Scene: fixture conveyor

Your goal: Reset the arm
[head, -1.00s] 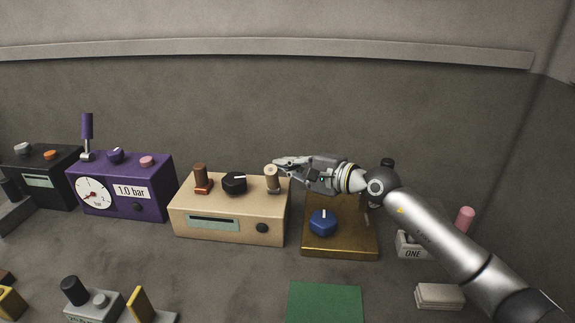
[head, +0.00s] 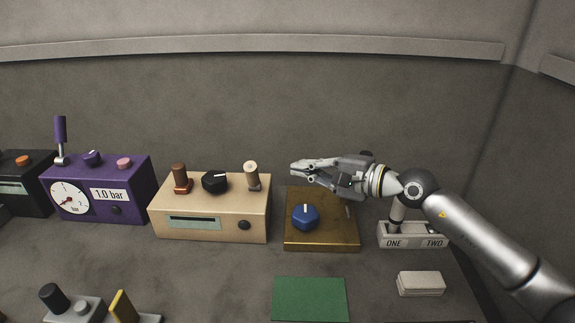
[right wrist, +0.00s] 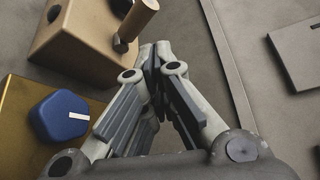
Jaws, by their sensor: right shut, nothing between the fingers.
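My right gripper (head: 295,171) is shut and empty in the head view. It hangs above the back of the brass box with the blue knob, to the right of the tan box (head: 210,220). The tan box carries a brown lever (head: 180,179), a black knob (head: 214,182) and a cream lever (head: 252,175). The gripper is apart from the cream lever. In the right wrist view, the closed fingers (right wrist: 157,52) show nothing between them, with the cream lever (right wrist: 138,18) beyond to their left. My left gripper is not in view.
The brass box (head: 330,240) with a blue knob (head: 305,217) stands below my right gripper. A fixture marked ONE and TWO (head: 413,243) is partly behind my arm. A purple gauge box (head: 130,211) stands left. A green mat (head: 310,299) and pale block (head: 420,283) lie in front.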

